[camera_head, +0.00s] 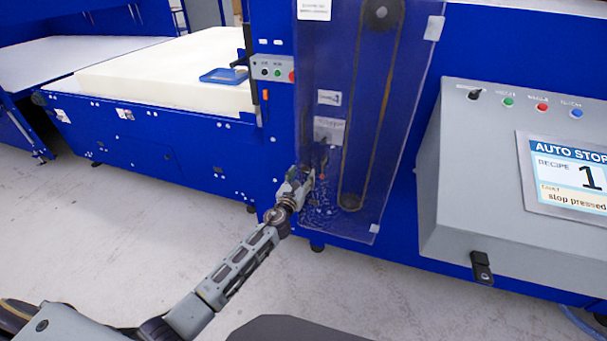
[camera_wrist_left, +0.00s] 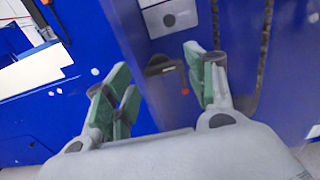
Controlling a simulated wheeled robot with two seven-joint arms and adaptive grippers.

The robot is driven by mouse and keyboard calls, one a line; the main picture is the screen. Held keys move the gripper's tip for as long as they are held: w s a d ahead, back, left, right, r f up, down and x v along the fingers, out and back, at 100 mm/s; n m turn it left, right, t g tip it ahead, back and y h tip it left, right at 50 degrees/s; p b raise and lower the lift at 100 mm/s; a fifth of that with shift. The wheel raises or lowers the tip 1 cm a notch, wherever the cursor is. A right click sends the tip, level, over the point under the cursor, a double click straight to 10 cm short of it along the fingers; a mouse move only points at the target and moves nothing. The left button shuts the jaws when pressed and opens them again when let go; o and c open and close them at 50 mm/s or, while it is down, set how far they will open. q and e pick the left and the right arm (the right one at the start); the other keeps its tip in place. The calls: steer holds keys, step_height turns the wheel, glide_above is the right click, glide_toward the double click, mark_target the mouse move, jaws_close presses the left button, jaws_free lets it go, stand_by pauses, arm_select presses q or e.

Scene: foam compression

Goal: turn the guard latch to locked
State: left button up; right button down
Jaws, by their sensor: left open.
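The guard latch is a dark knob (camera_wrist_left: 160,65) on a grey plate, with a small red spot to its right, in the left wrist view. It lies beyond and between my open fingertips, apparently apart from them. My left gripper (camera_head: 302,181) is at the lower left of the clear guard (camera_head: 370,130) in the head view; it also shows in the left wrist view (camera_wrist_left: 158,82), with green pads spread and nothing between them. In the head view the latch is small and hard to make out beside the gripper. My right gripper is out of view.
A large foam block (camera_head: 170,68) lies on the blue machine bed at left. A grey console (camera_head: 450,170) with a screen (camera_head: 570,178) reading "stop pressed" stands at right. A belt (camera_head: 357,130) runs behind the guard. The floor (camera_head: 110,235) at lower left is clear.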

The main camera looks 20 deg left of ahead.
arm_select(q)
steer(key=shift+w, duration=1.05)
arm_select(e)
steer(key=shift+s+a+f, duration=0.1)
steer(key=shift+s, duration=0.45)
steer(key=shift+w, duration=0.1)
arm_select(q)
steer(key=c, duration=0.4)
jaws_close()
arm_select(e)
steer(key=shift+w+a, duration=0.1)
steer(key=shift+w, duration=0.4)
